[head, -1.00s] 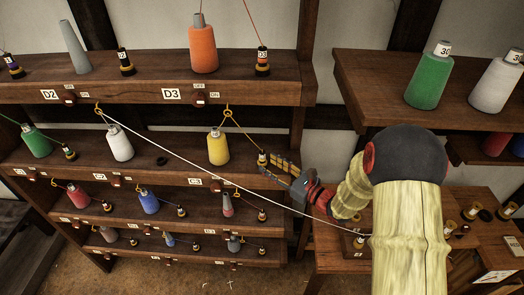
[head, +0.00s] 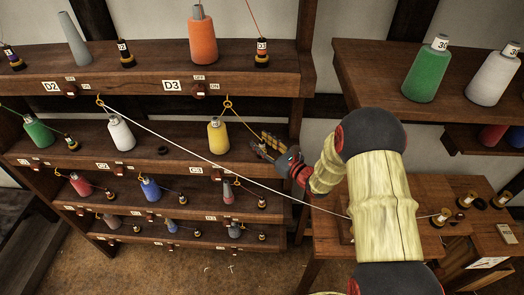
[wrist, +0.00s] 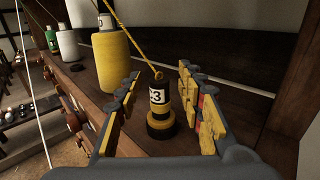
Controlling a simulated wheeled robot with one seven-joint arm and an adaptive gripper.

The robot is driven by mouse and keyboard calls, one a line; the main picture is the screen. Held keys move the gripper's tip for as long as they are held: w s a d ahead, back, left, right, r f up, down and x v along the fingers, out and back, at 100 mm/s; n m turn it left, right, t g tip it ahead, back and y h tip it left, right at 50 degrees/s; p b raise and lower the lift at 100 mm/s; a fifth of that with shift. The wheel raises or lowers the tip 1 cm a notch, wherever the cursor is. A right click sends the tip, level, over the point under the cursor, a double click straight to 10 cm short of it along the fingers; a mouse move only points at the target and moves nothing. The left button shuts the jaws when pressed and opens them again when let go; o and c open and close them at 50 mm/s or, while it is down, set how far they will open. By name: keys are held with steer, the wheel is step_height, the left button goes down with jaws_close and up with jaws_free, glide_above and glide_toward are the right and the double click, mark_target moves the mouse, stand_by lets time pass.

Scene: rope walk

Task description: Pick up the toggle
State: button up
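The toggle (wrist: 160,112) is a small black and yellow upright cylinder with a white label ending in "3". It stands on the middle shelf in the wrist view, with a ring on top and a yellow cord tied to it. My gripper (wrist: 160,72) is open. Its two yellow-padded fingers lie left and right of the toggle, with visible gaps on both sides. In the head view my gripper (head: 266,146) is at the right end of the middle shelf and hides the toggle.
A yellow thread cone (wrist: 111,66) stands just left of my gripper. A white line (head: 215,163) stretches slantwise past the shelves below my gripper. The shelf's upright (wrist: 297,85) rises on the right. Similar toggles and cones fill the other shelves.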

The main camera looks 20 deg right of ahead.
steer(key=shift+c, duration=0.8)
steer(key=c, duration=0.7)
jaws_close()
